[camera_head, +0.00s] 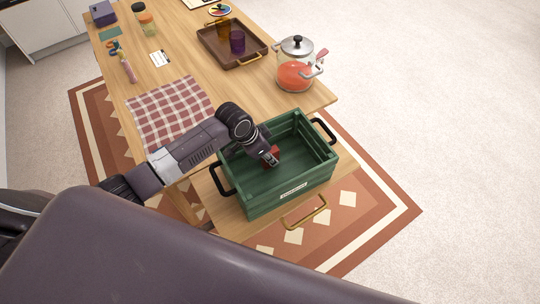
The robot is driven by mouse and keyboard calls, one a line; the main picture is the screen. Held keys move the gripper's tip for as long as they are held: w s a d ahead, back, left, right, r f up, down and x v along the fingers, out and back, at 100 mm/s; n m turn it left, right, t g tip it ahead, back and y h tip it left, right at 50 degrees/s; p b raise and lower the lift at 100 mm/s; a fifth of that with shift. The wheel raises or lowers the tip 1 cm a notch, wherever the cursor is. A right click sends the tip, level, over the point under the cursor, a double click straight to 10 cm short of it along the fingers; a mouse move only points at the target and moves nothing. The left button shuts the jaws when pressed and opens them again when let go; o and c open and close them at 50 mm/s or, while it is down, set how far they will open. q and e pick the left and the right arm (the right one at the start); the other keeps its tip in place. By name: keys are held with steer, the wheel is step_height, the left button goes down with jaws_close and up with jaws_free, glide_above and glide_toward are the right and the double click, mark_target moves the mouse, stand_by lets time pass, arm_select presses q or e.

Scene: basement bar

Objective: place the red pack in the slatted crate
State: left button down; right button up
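The green slatted crate (305,186) with black end handles stands on a low wooden surface by the table's near side. My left gripper (269,158) reaches in from the left over the crate's left wall and points down into it. A small red pack (275,151) shows at its fingertips, on both sides of the fingers, and looks held between them. The pack is inside the crate's outline; whether it touches the crate floor cannot be told. The gripper hides part of it. My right gripper is not in view.
On the table are a checkered cloth (170,110), a glass pot (296,72) with red contents and a brown tray (215,50) with two cups. A brass handle (305,213) sits in front of the crate. A patterned rug (385,212) lies below.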

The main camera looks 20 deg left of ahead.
arm_select(q)
steer(key=c, duration=1.9)
jaws_free()
steer(key=shift+f, duration=0.1)
steer(key=shift+c, duration=0.2)
steer(key=shift+o, duration=0.9)
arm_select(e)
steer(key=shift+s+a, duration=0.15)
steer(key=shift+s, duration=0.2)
arm_select(q)
steer(key=shift+r, duration=0.3)
steer(key=v, duration=1.1)
steer(key=shift+r+b, duration=0.35)
steer(key=shift+b, duration=0.05)
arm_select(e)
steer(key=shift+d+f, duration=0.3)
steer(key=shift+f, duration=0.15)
arm_select(q)
steer(key=shift+s+a, duration=0.1)
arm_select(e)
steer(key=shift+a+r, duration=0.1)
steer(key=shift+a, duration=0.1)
